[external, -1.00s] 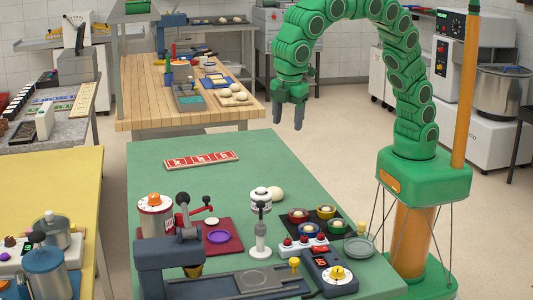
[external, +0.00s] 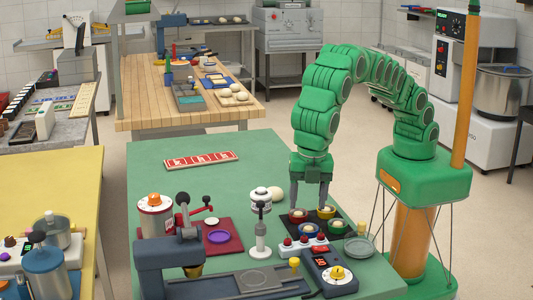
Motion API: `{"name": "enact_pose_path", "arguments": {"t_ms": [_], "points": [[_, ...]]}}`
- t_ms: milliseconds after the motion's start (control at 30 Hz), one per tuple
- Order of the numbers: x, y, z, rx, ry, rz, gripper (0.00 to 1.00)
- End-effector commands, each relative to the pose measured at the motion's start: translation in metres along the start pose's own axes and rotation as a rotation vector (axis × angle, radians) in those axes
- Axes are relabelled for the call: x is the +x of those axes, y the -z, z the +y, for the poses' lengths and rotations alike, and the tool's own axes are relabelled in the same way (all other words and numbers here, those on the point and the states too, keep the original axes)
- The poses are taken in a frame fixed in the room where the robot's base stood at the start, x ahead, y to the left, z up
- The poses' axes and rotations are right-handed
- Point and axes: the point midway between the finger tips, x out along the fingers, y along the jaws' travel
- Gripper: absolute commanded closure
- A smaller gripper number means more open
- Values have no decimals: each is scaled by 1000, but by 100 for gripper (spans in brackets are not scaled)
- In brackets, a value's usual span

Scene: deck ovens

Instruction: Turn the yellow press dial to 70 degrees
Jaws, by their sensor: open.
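The yellow press dial (external: 338,274) sits on a dark blue control box (external: 322,262) with a small red display, at the front right of the green table. The dial has a pale scale plate around it; its exact setting is too small to read. My gripper (external: 309,205) points down with its two fingers apart and empty. It is above the dark tray of small bowls, behind the dial and apart from it.
A dark tray (external: 342,231) holds several coloured bowls under my gripper. A box with red buttons (external: 303,245), a white-and-black stand (external: 261,222) and a grey dish (external: 359,247) stand near the dial.

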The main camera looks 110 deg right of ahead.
Motion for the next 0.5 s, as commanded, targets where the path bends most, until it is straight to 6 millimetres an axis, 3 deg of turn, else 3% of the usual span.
{"name": "enact_pose_path", "arguments": {"t_ms": [33, 200, 500], "points": [[6, 15, -8, -34, 3, 10, 39], [24, 54, -35, -135, 19, 33, 39], [42, 92, -67, -242, 37, 64, 39]]}}
